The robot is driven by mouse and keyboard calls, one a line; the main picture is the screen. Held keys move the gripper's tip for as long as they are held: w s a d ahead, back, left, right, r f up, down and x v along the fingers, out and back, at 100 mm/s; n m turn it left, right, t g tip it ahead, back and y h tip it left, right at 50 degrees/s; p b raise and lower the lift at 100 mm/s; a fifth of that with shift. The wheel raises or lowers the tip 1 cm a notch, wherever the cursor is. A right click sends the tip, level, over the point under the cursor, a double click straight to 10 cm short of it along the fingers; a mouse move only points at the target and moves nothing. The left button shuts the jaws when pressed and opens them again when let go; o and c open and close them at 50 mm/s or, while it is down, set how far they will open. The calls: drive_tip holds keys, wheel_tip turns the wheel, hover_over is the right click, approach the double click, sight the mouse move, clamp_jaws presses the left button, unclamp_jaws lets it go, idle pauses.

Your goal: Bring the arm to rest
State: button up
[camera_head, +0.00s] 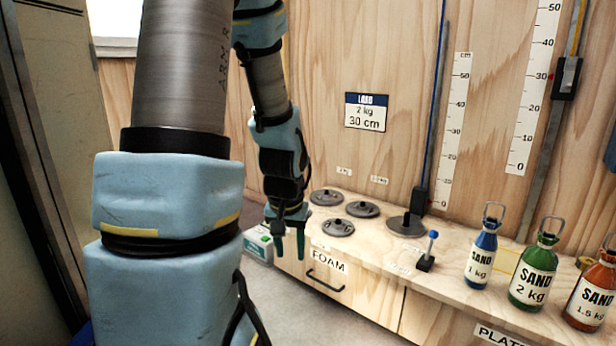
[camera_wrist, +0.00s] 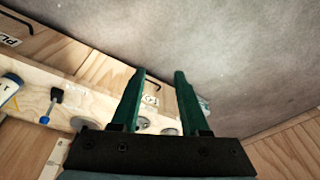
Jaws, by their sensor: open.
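My gripper (camera_head: 289,241) hangs at the end of my arm, left of the wooden bench (camera_head: 385,245) in the head view, with its dark green fingers pointing down. In the wrist view my gripper (camera_wrist: 157,80) shows two fingers spread apart with nothing between them. The grey floor, a drawer front and part of the bench lie beyond the fingertips. My arm's links fill the left of the head view and hide part of the room behind.
On the bench are several grey disc weights (camera_head: 363,209), a small blue-topped lever (camera_head: 428,251), and blue (camera_head: 482,256), green (camera_head: 533,272) and orange (camera_head: 592,292) sand bottles. A FOAM drawer (camera_head: 327,277) is in the bench front. A green-and-white box (camera_head: 258,245) stands behind my gripper.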

drive_tip(key=s+a+r+n+g+p, duration=0.1)
drive_tip(key=s+a+r+p, duration=0.2)
drive_tip(key=s+r, duration=0.4)
wheel_tip(320, 180, up, 36)
drive_tip(key=p, duration=3.6)
drive_tip(key=shift+w, duration=0.15)
drive_tip(key=shift+d, duration=0.1)
